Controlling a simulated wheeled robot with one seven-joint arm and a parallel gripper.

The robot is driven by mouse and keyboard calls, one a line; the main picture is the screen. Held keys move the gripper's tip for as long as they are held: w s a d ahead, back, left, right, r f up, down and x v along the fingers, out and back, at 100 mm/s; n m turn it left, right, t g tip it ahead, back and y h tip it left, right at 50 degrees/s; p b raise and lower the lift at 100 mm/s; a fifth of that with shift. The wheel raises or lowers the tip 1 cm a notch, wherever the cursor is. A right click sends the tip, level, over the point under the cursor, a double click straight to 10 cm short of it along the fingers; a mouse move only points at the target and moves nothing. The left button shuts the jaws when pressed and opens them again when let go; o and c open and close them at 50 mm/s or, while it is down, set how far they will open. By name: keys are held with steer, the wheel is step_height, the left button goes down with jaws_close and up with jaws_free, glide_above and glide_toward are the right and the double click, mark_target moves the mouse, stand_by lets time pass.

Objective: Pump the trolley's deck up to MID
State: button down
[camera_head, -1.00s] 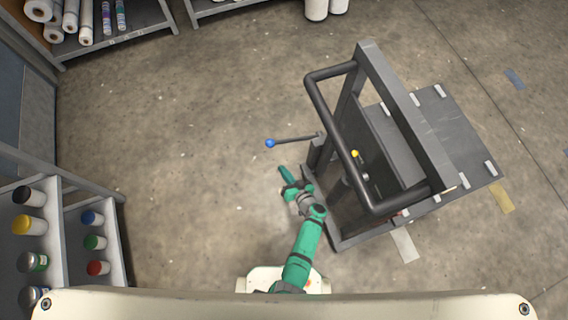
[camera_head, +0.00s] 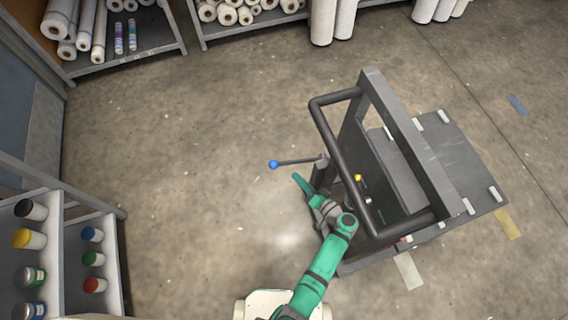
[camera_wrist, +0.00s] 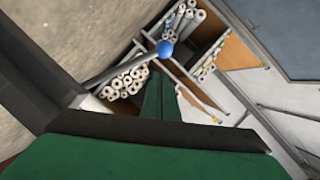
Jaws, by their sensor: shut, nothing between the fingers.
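The trolley (camera_head: 368,82) stands right of centre in the head view, with a dark push handle frame and a flat grey deck (camera_head: 455,150) on its right side. A pump lever with a blue ball knob (camera_head: 273,164) sticks out to the left from the trolley's near end. A small yellow knob (camera_head: 358,177) shows inside the frame. My gripper (camera_head: 298,178) is shut and empty, just below and right of the blue knob, apart from it. In the wrist view the blue knob (camera_wrist: 164,48) and its lever lie beyond the green fingers (camera_wrist: 160,95). Any height mark is too small to read.
Shelves with white rolls (camera_head: 75,25) line the back. A rack of bottles (camera_head: 40,240) stands at the left. The floor (camera_head: 180,150) left of the trolley is clear. Tape patches lie near the deck.

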mark_target(284, 164)
steer(key=shift+d+r, duration=0.1)
steer(key=shift+r, duration=0.15)
steer(key=x, duration=1)
steer(key=shift+s, duration=0.1)
stand_by(0.3)
